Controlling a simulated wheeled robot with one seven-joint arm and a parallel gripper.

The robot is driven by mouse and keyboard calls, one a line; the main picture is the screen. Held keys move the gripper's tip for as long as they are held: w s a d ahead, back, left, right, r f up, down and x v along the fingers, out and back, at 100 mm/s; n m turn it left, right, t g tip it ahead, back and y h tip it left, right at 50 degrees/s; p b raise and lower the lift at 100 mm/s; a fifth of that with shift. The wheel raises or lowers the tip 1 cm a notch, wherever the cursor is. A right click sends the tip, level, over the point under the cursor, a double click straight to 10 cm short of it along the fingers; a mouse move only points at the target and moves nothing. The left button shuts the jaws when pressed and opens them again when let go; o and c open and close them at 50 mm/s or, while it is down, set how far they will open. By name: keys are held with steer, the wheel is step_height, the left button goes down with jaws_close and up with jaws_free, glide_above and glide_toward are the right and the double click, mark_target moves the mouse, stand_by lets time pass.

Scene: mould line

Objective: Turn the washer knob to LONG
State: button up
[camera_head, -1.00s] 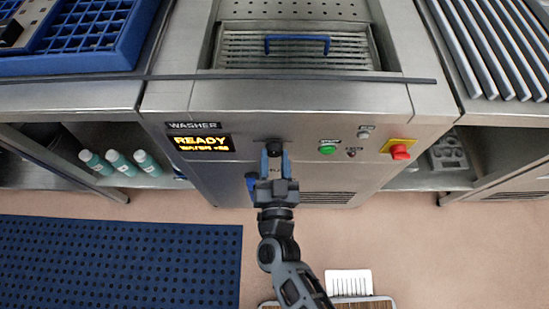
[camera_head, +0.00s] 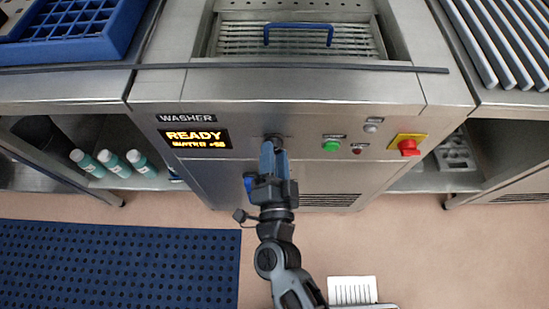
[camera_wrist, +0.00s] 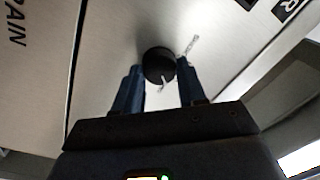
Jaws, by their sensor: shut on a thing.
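The washer's dark round knob (camera_wrist: 158,65) is between the two blue fingers of my gripper (camera_wrist: 159,78) in the wrist view. A pale pointer line shows on the knob's lower edge. Part of a small pale label shows beside it, too blurred to read. In the head view my gripper (camera_head: 273,147) reaches the washer's front panel (camera_head: 230,180) and hides most of the knob (camera_head: 273,137). My gripper is shut on the knob. The yellow display (camera_head: 195,139), left of the knob, reads READY.
Right of the knob are a green button (camera_head: 331,146), small indicators, and a red emergency knob (camera_head: 408,147) on a yellow plate. A blue-handled tray (camera_head: 298,28) lies above. Teal bottles (camera_head: 111,160) stand on the left shelf. A blue mat (camera_head: 115,265) covers the floor at left.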

steer(key=shift+m+b, duration=0.45)
steer(key=shift+m, duration=0.65)
steer(key=o, duration=1.1)
steer(key=shift+c, duration=0.2)
steer(key=s+b, duration=0.1)
steer(key=s, duration=0.6)
steer(key=shift+s+f, duration=0.2)
steer(key=shift+s, duration=0.2)
